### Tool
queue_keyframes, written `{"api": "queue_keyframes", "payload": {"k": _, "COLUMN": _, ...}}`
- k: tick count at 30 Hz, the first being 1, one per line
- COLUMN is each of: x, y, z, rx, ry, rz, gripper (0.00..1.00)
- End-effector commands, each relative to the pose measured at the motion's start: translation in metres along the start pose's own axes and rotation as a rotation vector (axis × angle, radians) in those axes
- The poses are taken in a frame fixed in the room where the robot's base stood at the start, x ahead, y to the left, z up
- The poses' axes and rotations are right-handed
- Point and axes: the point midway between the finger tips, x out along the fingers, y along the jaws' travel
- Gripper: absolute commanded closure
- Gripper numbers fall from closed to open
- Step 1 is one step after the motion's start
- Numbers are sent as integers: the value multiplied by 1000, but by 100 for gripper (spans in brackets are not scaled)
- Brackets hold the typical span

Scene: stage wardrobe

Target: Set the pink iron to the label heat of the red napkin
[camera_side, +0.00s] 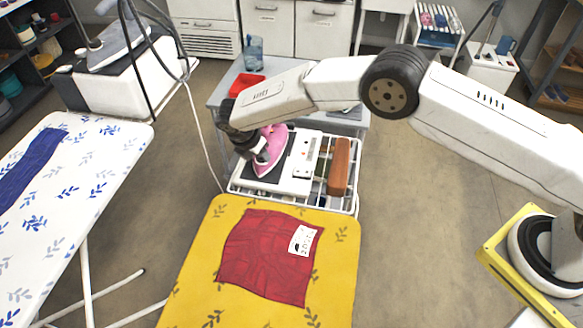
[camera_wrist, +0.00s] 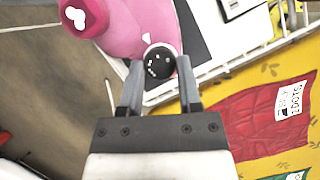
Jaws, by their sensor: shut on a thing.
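The pink iron (camera_side: 273,148) rests on a dark pad on a white stand beyond the yellow ironing board. In the wrist view, the iron (camera_wrist: 130,25) shows its pink body and a round black dial (camera_wrist: 158,62) with white dots. My gripper (camera_wrist: 158,68) is shut on the dial, one finger at each side. In the side view, my gripper (camera_side: 250,150) partly hides the iron. The red napkin (camera_side: 262,255) lies on the yellow board, with a white label (camera_side: 302,241) near its upper right. The label (camera_wrist: 291,102) also shows in the wrist view; its marks are too small to read surely.
A white wire rack (camera_side: 283,199) holds the stand and a brown wooden block (camera_side: 339,166) at right. A red tray (camera_side: 246,85) and a blue clear bottle (camera_side: 253,53) stand behind. A white patterned board (camera_side: 95,175) with a blue cloth (camera_side: 33,165) is at left.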

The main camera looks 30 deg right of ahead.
Motion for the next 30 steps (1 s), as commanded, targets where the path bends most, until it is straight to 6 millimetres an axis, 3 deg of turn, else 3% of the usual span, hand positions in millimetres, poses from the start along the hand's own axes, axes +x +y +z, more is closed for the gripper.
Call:
{"api": "queue_keyframes", "payload": {"k": 12, "x": 1, "y": 3, "z": 1, "rx": 336, "ry": 0, "rz": -138, "gripper": 100}}
{"api": "queue_keyframes", "payload": {"k": 30, "x": 1, "y": 4, "z": 2, "rx": 568, "ry": 0, "rz": -235, "gripper": 100}}
